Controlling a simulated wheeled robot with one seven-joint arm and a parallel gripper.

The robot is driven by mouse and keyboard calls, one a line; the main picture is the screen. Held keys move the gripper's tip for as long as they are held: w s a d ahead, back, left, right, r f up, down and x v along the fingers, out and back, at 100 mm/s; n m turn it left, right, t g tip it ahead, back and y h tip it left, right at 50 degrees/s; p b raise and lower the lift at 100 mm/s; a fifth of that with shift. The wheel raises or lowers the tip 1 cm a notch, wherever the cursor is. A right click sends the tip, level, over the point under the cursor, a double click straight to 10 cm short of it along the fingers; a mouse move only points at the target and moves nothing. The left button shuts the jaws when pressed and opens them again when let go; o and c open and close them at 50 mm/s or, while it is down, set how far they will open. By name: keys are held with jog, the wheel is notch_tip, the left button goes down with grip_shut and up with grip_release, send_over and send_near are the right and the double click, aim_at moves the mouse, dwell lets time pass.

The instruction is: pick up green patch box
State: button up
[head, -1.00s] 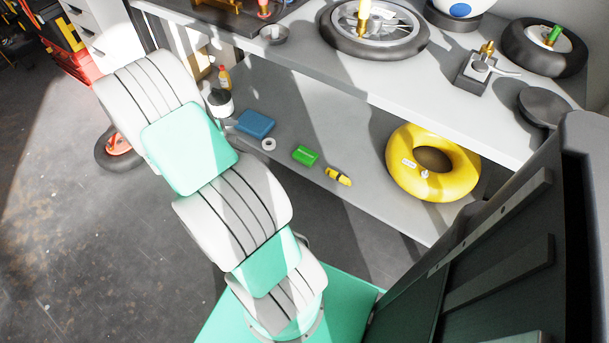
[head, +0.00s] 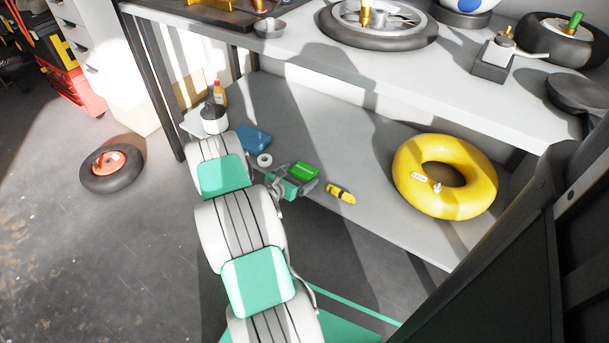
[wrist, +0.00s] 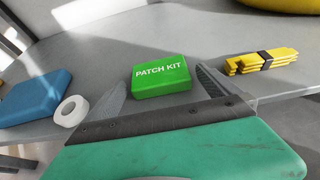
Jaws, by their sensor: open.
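The green patch box (head: 304,171) lies on the lower shelf. In the wrist view it is the green box marked "PATCH KIT" (wrist: 162,76). My gripper (wrist: 158,85) is open, with one finger to the left of the box and the other to its right. The box sits between and slightly beyond the fingers, and I see no finger clearly touching it. In the head view my gripper (head: 296,180) is at the shelf's front edge, right by the box. Part of the box's near side is hidden there by the gripper.
On the lower shelf (head: 345,150), a white tape roll (wrist: 72,111) and a blue box (wrist: 36,97) lie left of the patch box. A yellow folding tool (wrist: 262,62) lies to the right. A yellow inner tube (head: 404,188) is further right. The upper bench top (head: 300,50) overhangs the shelf.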

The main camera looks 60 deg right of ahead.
jog(key=c, duration=1.3)
jog(key=shift+r, duration=0.15)
